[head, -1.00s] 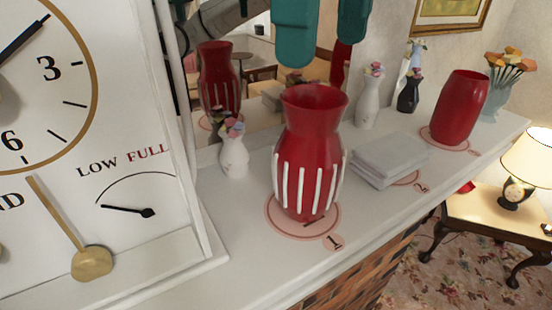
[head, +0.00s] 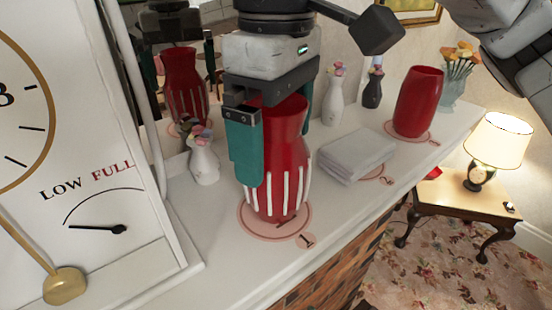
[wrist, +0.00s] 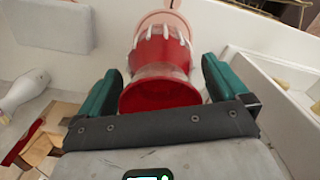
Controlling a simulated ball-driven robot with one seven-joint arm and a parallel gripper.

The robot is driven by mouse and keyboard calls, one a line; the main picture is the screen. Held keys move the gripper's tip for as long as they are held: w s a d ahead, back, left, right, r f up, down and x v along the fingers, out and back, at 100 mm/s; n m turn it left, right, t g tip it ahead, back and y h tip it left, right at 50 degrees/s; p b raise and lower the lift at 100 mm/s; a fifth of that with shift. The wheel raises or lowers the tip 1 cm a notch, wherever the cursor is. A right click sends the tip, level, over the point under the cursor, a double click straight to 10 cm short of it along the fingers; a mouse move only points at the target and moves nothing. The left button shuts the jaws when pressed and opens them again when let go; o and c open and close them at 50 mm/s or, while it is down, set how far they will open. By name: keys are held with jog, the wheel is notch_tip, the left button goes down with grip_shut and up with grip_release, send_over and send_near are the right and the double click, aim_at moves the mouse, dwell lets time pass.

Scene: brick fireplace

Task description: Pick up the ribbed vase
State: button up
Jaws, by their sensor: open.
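The ribbed vase (head: 289,178) is red with raised white ribs. It stands upright on a pink round marker labelled 1 (head: 303,226) on the white mantel. My gripper (head: 258,178) has come down over it from above, with a teal finger in front of its left side in the head view. In the wrist view the gripper (wrist: 160,100) is open, and its two teal fingers flank the vase's red mouth (wrist: 158,95) with small gaps.
Books (head: 357,153) lie to the right, with a smooth red vase (head: 418,103) beyond. The mantel's front edge is near.

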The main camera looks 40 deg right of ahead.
jog(key=c, duration=1.2)
jog(key=shift+r, duration=0.1)
